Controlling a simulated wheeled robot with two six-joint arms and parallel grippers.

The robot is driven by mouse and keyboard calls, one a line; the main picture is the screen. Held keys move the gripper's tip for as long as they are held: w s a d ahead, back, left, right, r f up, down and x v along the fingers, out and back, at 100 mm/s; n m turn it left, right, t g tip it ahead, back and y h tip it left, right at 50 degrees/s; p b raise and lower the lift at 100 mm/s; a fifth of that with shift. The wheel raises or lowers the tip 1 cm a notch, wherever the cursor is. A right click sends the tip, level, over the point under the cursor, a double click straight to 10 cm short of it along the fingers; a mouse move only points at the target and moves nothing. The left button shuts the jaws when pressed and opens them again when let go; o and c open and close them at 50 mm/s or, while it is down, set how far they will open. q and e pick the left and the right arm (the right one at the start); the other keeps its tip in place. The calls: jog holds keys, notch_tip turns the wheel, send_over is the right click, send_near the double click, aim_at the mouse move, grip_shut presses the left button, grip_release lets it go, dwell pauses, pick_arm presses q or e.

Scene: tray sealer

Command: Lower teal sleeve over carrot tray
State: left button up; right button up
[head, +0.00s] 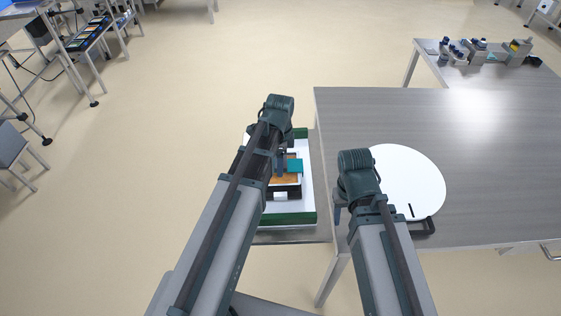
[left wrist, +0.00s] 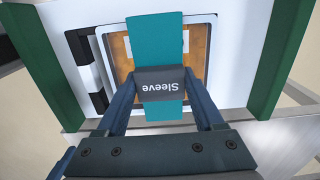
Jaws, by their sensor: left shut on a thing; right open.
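The teal sleeve (left wrist: 158,38) is a flat band with a dark tab marked "Sleeve". My left gripper (left wrist: 160,88) is shut on that tab, and the sleeve lies across the view of the carrot tray. The carrot tray (left wrist: 201,84) has a white rim and orange contents, and the sleeve hides its middle. Whether the sleeve touches the tray I cannot tell. In the head view the sleeve (head: 295,165) shows beside my left gripper (head: 280,172), over the orange contents. My right gripper (head: 340,212) is open and empty, left of the white disc.
A white platform with green side walls (head: 309,200) surrounds the tray. A black and white part (left wrist: 90,70) stands left of the tray. A white round disc (head: 408,182) lies on the grey table (head: 470,130). Small devices (head: 480,50) stand at the far right.

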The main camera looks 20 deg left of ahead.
pick_arm(q)
jog(key=o, duration=1.3)
jog(key=shift+c, duration=1.1)
notch_tip(320, 180, up, 7)
jog(key=p, duration=0.7)
jog(key=shift+r, duration=0.1)
pick_arm(e)
notch_tip(320, 180, up, 7)
